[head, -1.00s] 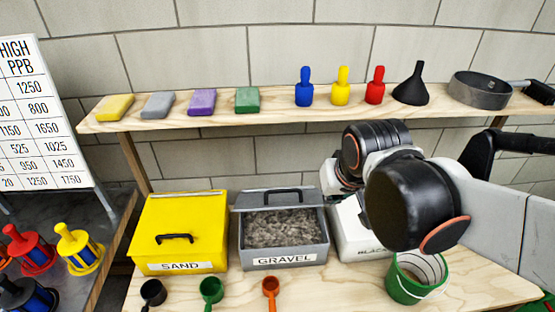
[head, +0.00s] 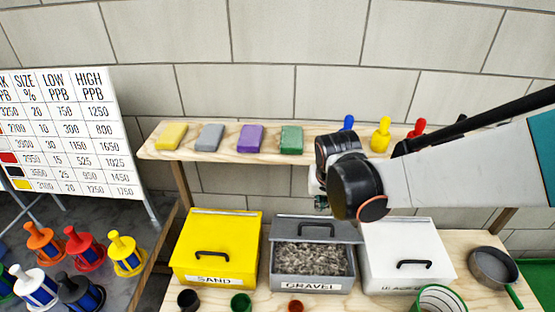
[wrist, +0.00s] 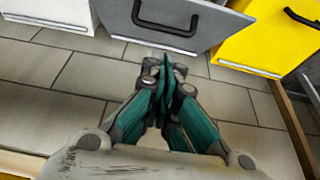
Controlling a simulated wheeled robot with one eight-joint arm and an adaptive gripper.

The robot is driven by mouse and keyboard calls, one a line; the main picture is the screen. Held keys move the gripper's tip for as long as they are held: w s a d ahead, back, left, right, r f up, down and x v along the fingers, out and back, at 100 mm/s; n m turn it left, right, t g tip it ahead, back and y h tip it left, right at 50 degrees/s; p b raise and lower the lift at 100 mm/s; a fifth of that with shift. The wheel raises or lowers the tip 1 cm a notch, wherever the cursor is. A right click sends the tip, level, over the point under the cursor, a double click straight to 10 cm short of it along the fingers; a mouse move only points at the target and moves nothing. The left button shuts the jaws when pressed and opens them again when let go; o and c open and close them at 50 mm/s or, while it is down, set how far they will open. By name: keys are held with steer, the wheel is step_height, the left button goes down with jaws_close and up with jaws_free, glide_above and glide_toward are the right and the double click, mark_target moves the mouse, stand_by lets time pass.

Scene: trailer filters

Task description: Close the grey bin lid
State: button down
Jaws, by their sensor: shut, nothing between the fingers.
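The grey bin (head: 312,284) marked GRAVEL stands on the lower bench and is full of gravel. Its grey lid (head: 290,230), with a black handle, is raised at the back, leaving the gravel in view. The lid also shows at the top of the wrist view (wrist: 215,25). In the head view my gripper (head: 321,201) is mostly hidden by my own wrist, above and behind the lid near the shelf. In the wrist view my gripper (wrist: 165,62) is shut and empty, its tips appearing just below the lid's edge. I cannot tell whether they touch.
A yellow SAND bin (head: 215,245) and a white bin (head: 405,250) flank the grey one, both closed. The wooden shelf (head: 220,152) above holds coloured blocks and small bottles, close to my arm.

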steer(key=b+x, duration=0.6)
steer(key=x, duration=0.3)
steer(key=shift+w+f, duration=0.1)
steer(key=shift+f, duration=0.2)
steer(key=shift+f, duration=0.1)
